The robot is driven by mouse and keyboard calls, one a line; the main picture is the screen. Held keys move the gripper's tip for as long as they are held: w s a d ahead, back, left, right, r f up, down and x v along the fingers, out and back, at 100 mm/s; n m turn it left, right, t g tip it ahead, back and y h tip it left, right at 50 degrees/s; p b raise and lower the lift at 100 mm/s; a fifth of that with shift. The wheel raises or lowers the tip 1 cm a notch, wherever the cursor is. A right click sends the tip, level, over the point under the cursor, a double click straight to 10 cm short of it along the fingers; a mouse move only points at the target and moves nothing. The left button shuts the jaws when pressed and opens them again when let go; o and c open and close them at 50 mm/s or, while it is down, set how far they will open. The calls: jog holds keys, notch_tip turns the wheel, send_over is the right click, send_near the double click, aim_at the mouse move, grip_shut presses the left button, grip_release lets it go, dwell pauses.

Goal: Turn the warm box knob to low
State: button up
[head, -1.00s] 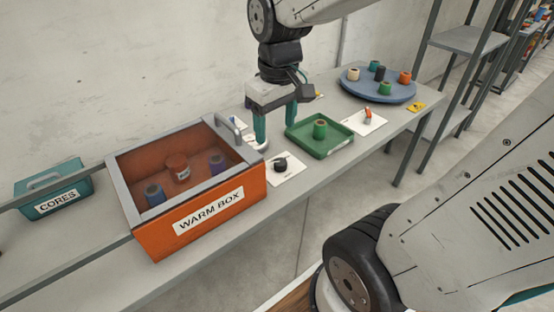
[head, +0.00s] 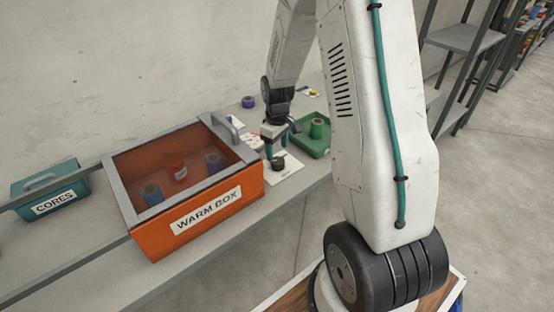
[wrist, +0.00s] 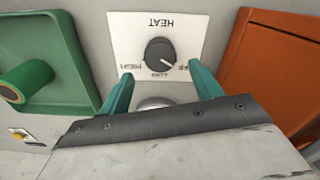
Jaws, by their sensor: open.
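The warm box (head: 195,225) is an orange box with a grey-framed clear lid, at centre left in the head view. Its dark round knob (wrist: 160,53) sits on a white plate (wrist: 128,32) marked HEAT, HIGH, LOW and OFF, upside down in the wrist view. The knob's pale pointer line aims to the lower right, toward the OFF mark. My gripper (wrist: 160,85) is open and empty, its teal fingers apart on either side, short of the knob in the picture. In the head view my gripper (head: 275,152) is just above the knob (head: 279,163).
A green tray (head: 312,146) with a green spool (head: 317,128) stands right of the knob plate. A round grey metal thing (wrist: 153,103) shows between my fingers, partly hidden. A teal CORES box (head: 50,190) is at the far left. A purple spool (head: 248,102) lies behind.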

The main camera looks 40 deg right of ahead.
aim_at(277, 160)
notch_tip(277, 160, down, 5)
jog(key=shift+f, duration=0.15)
jog(key=c, duration=1)
